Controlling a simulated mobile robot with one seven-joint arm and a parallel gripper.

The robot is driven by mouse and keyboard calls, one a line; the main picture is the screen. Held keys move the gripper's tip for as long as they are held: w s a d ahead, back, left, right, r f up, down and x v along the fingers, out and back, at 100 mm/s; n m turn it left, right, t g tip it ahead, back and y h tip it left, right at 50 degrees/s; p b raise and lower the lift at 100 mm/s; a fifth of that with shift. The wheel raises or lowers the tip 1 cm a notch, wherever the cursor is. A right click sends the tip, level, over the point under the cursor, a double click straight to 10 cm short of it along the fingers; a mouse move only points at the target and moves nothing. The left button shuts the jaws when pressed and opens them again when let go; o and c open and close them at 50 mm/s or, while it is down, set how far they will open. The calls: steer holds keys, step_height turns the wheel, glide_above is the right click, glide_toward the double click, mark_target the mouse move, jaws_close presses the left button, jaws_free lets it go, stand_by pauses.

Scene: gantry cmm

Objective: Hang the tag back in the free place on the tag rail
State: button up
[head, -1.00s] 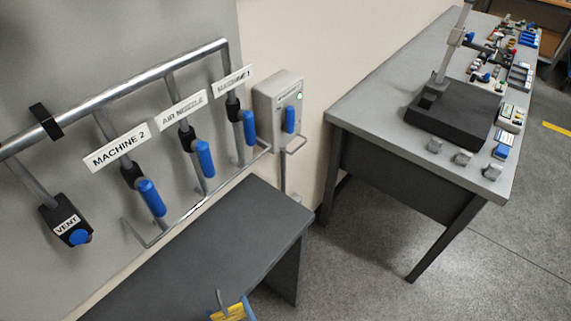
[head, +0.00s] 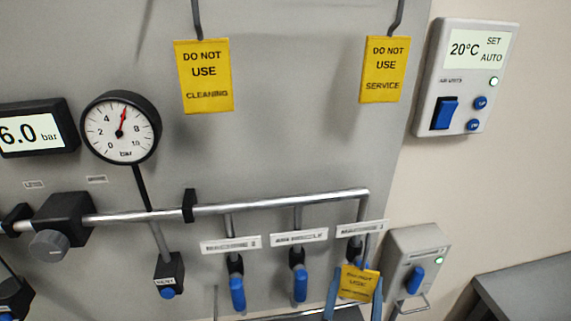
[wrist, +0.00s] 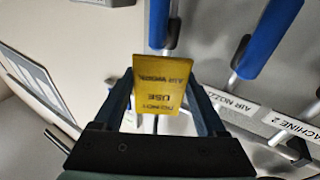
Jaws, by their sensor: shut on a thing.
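My gripper (head: 357,276) is shut on a yellow tag (head: 358,286) at the lower right of the head view, in front of the rightmost blue valve. In the wrist view the tag (wrist: 158,84) sits between the two fingers, its "DO NOT USE" print upside down. Two similar tags hang on grey hooks at the top of the head view: a "CLEANING" tag (head: 204,76) and a "SERVICE" tag (head: 385,69). A wide bare stretch of panel lies between them. The rail itself and any free hook are not visible; the hooks run out of the top edge.
A silver pipe (head: 270,203) with blue-handled valves (head: 237,291) crosses the panel below the hanging tags. A round gauge (head: 121,128) is at left. A thermostat (head: 464,75) and a switch box (head: 416,267) are at right. The panel above the pipe is mostly clear.

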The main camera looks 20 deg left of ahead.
step_height(320, 180, up, 11)
steer(key=w+a+n+y+p, duration=0.1)
steer(key=a+y+p, duration=0.1)
steer(key=p, duration=0.1)
steer(key=n+g+y+p, duration=0.2)
steer(key=n+y+p, duration=0.1)
steer(key=y+p, duration=0.15)
glide_toward(275, 79)
steer(key=d+f, duration=0.1)
steer(key=d, duration=0.5)
steer(key=s+a+r+n+g+y+p, duration=0.1)
steer(key=s+a+r+y+p, duration=0.2)
steer(key=r, duration=0.4)
steer(key=shift+h, duration=0.45)
steer(key=shift+w+a+f+b, duration=0.3)
steer(key=shift+w+a+f, duration=0.15)
steer(key=shift+w+a, duration=0.35)
steer(key=shift+w+a+f+b, duration=0.35)
steer(key=shift+w+a, duration=0.3)
steer(key=shift+w, duration=0.35)
steer(key=shift+w+a+f+b, duration=0.25)
steer(key=shift+w+a+f, duration=0.25)
steer(key=shift+w+a, duration=0.3)
steer(key=shift+w+d, duration=0.1)
steer(key=shift+w, duration=0.05)
steer(key=o, duration=1)
